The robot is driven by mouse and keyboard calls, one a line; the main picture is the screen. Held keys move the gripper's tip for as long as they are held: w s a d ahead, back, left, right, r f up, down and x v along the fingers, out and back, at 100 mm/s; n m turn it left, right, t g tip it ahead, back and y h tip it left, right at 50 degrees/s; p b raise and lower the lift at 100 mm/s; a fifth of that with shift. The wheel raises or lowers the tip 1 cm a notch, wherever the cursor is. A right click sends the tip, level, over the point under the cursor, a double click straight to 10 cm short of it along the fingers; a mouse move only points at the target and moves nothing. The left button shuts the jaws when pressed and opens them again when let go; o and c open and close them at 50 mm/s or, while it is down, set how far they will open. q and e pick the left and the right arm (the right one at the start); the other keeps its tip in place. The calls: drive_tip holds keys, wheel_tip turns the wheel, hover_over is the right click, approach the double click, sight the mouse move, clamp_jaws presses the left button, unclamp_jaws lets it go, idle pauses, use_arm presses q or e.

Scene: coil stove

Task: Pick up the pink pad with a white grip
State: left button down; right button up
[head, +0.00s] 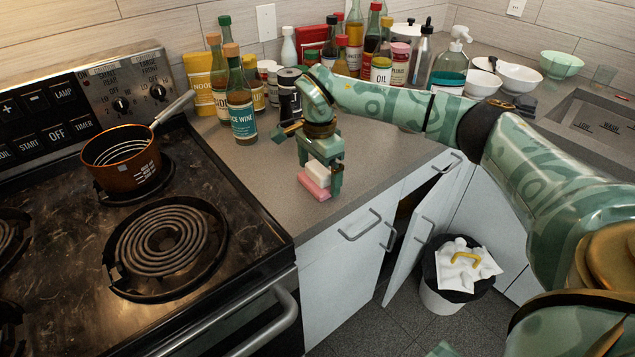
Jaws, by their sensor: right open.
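The pink pad (314,188) lies on the grey counter near its front edge, right of the stove. Its white grip (317,174) sticks up from its top. My right gripper (321,167) is open and points down right over the pad. One finger shows just to the right of the white grip and the other at its far left side. I cannot tell whether the fingers touch the grip. My left gripper is not in view.
Bottles and jars (241,105) crowd the counter behind the gripper. A copper pot (122,158) stands on the coil stove (60,270) at left. A cabinet door (422,235) hangs open below, beside a bin (444,298). Counter left of the pad is clear.

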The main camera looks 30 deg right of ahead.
drive_tip(key=shift+f, duration=0.85)
drive_tip(key=shift+r, duration=0.1)
drive_tip(key=c, duration=0.8)
drive_tip(key=shift+r, duration=0.15)
drive_tip(key=shift+r, duration=0.3)
wheel_tip(320, 180, up, 3)
drive_tip(key=shift+w+f+p, duration=0.1)
drive_tip(key=shift+p, duration=0.65)
drive_tip(key=s+a+r+p, duration=0.1)
drive_tip(key=s+r, duration=0.2)
drive_tip(key=s, duration=0.1)
drive_tip(key=s+a+r+p, duration=0.1)
drive_tip(key=s+a+r, duration=0.1)
drive_tip(key=s, duration=0.3)
drive_tip(key=s+a+r+p, duration=0.1)
drive_tip(key=s+r+p, duration=0.1)
drive_tip(key=s+r, duration=0.2)
drive_tip(key=shift+s+a+r, duration=0.15)
drive_tip(key=shift+s+a, duration=0.05)
drive_tip(key=shift+a, duration=0.15)
